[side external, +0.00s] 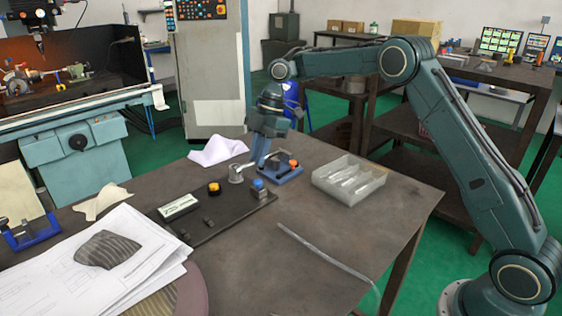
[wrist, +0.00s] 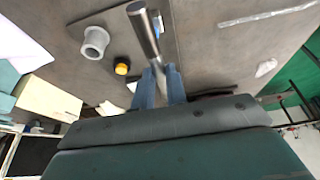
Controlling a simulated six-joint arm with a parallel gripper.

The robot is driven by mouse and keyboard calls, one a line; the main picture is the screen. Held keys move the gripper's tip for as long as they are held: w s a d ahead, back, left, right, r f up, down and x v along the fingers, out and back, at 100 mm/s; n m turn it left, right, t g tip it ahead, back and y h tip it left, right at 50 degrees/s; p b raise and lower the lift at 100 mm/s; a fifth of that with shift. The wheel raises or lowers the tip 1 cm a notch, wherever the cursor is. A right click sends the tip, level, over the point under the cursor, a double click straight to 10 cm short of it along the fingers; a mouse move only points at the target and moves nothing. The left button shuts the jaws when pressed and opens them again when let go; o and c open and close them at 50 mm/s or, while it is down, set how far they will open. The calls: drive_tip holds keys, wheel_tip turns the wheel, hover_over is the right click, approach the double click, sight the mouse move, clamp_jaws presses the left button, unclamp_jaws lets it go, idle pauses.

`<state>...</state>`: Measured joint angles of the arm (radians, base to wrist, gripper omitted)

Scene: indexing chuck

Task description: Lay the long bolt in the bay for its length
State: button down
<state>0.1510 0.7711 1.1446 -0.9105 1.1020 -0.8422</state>
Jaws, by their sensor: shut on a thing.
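My gripper (side external: 257,163) is low over the table, between the grey ring-shaped piece (side external: 236,175) and the small blue fixture with orange tops (side external: 284,171). In the wrist view my blue fingers (wrist: 161,84) are shut on a shiny metal bolt (wrist: 145,32). The bolt sticks out well past the fingertips, and its far end is a round face. The light grey tray with bays (side external: 337,187) stands to the right of my gripper, apart from it. Long pale shapes show inside the tray, too blurred to tell apart.
A thin clear strip (side external: 325,252) lies in front. A white cloth (side external: 217,150) lies behind. Papers (side external: 95,265) cover the front left.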

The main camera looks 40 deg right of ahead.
drive_tip(key=s+d, duration=0.6)
drive_tip(key=d, duration=0.6)
drive_tip(key=s+d, duration=0.7)
drive_tip(key=d, duration=0.5)
drive_tip(key=shift+m, duration=0.3)
drive_tip(key=shift+f, duration=3.8)
drive_tip(key=c, duration=1.3)
unclamp_jaws()
drive_tip(key=shift+c, duration=0.2)
